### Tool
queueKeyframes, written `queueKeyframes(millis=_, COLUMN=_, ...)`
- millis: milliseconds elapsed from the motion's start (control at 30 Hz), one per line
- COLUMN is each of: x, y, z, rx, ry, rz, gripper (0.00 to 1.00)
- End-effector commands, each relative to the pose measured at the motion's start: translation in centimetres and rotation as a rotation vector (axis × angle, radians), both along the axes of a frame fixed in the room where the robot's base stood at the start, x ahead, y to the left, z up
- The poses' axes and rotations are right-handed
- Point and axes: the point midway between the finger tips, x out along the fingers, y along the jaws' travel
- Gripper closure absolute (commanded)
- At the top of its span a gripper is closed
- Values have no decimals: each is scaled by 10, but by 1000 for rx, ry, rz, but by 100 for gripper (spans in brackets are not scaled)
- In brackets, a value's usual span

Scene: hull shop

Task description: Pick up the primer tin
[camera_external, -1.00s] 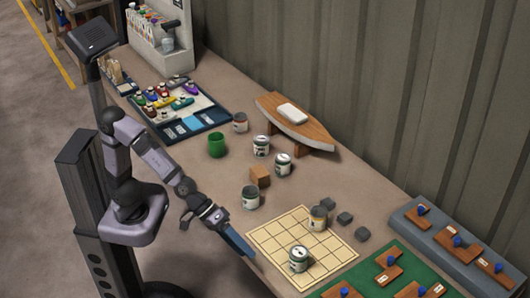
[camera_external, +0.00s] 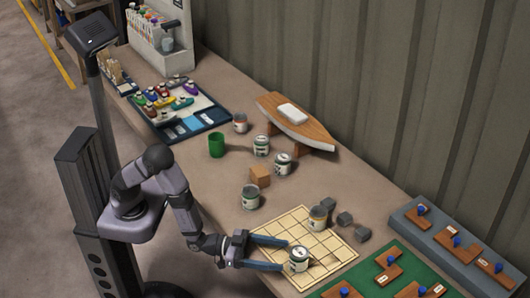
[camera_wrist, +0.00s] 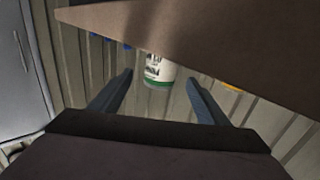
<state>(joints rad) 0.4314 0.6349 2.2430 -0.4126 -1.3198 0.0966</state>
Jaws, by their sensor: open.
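Several small tins with pale labels stand on the bench; the lettering is too small to tell which is primer. One tin (camera_external: 298,260) stands upright on the gridded board (camera_external: 262,224), just ahead of my gripper (camera_external: 284,255). My gripper is open, its two blue-grey fingers low and pointing right toward that tin. The tin also shows in the wrist view (camera_wrist: 158,72), upside down, with a white label and green band. There it appears between the fingertips, with gaps on both sides; I cannot tell how deep between them it is.
A second tin (camera_external: 318,218) stands on the board's far side, beside dark blocks (camera_external: 345,219). Another tin (camera_external: 250,197) stands left of the board, near a wooden block (camera_external: 260,175). A green mat (camera_external: 412,270) with wooden pieces lies right. A boat model (camera_external: 295,123) stands behind.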

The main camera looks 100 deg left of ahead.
Motion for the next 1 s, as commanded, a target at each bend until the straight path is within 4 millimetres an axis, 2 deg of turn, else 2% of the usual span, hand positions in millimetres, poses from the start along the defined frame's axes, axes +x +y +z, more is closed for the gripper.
queueKeyframes(millis=167, x=1, y=-1, z=1, rx=11, ry=-11, rz=-3, gripper=31)
queueKeyframes(millis=433, x=20, y=-1, z=1, rx=9, ry=-10, rz=-3, gripper=31)
queueKeyframes(millis=667, x=25, y=-1, z=0, rx=9, ry=-9, rz=-2, gripper=31)
queueKeyframes(millis=1000, x=62, y=0, z=-3, rx=8, ry=-10, rz=-1, gripper=31)
